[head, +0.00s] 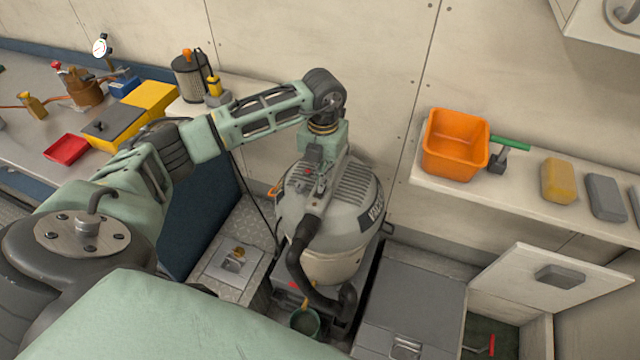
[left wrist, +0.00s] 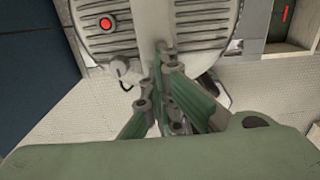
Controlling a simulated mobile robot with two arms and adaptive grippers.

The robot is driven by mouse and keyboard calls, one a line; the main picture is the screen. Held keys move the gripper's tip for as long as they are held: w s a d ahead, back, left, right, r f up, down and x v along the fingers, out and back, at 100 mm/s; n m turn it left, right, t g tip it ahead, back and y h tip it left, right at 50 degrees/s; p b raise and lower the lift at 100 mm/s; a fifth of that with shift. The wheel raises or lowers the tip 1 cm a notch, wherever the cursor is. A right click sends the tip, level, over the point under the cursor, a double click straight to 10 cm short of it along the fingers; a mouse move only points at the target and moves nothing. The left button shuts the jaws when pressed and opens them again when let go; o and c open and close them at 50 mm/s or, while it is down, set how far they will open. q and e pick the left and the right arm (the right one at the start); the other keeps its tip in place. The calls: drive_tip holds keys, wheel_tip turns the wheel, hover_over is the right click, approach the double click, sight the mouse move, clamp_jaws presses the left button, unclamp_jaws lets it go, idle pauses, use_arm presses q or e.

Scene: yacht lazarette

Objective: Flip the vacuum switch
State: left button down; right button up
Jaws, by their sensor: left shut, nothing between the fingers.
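The vacuum (head: 350,222) is a grey canister with a vented lid and a dark hose, standing on the floor in the middle of the head view. Its vented lid also fills the top of the left wrist view (left wrist: 200,22). A round red button or light (left wrist: 106,23) sits on the lid, left of my fingers; I cannot tell whether it is the switch. My left gripper (head: 314,172) is over the lid from above, shut and empty. In the left wrist view its fingertips (left wrist: 160,56) meet close to the lid; contact cannot be told. My right gripper is not in view.
A workbench (head: 20,90) with tools and a yellow box (head: 150,97) is at the left. A shelf (head: 450,192) at the right holds an orange bin (head: 455,145). A grey floor box (head: 415,300) and an open hatch door (head: 545,285) are right of the vacuum.

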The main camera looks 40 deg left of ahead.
use_arm(q)
drive_tip(key=shift+a+r+p, duration=0.1)
drive_tip(key=shift+r+p, duration=0.6)
drive_tip(key=shift+r, duration=0.1)
wheel_tip(320, 180, up, 5)
drive_tip(key=p, duration=0.3)
